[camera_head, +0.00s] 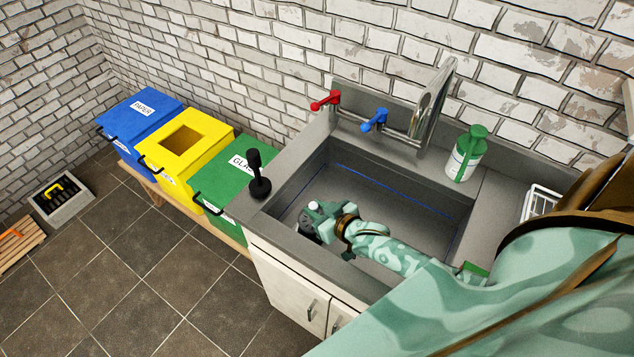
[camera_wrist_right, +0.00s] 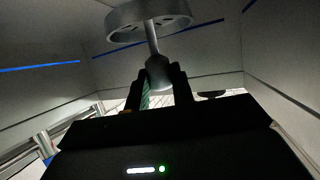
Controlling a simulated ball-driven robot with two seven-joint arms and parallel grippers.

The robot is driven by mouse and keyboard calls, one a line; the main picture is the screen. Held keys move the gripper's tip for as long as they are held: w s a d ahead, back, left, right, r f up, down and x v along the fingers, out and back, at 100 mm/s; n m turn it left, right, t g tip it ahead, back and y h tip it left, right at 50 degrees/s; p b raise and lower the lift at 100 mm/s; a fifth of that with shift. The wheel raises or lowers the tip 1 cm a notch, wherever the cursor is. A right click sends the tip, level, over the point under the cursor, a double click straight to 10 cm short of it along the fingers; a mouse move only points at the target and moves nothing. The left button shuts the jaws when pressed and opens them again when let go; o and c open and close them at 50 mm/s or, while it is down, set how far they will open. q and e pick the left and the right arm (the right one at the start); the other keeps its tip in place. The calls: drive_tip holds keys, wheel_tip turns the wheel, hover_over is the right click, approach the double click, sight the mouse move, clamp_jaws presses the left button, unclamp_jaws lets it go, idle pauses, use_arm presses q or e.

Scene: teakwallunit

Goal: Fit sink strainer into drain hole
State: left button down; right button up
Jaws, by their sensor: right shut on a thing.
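The sink strainer (camera_wrist_right: 150,18) shows in the right wrist view as a grey round disc with slots, on a thin stem with a rounded knob. My right gripper (camera_wrist_right: 161,76) is shut on the knob, and the disc sticks out beyond the fingertips. In the head view my right gripper (camera_head: 315,212) is low inside the sink basin (camera_head: 405,193), near its front left corner. The gripper largely hides the strainer there. I cannot make out the drain hole; the arm and gripper cover part of the basin floor. My left gripper is in neither view.
A black plunger (camera_head: 259,178) stands on the sink's left rim. Red (camera_head: 325,100) and blue (camera_head: 374,120) tap handles and a tall metal spout (camera_head: 434,100) are behind the basin. A green-topped bottle (camera_head: 466,153) and a white rack (camera_head: 540,202) stand on the right.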

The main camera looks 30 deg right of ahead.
drive_tip(key=shift+f+b, duration=0.8)
drive_tip(key=shift+f, duration=0.45)
idle(0.3)
drive_tip(key=o, duration=1.1)
drive_tip(key=shift+c, duration=0.2)
drive_tip(key=p+v, duration=0.2)
drive_tip(key=v, duration=0.5)
drive_tip(key=shift+s, duration=0.25)
drive_tip(key=shift+r, duration=0.1)
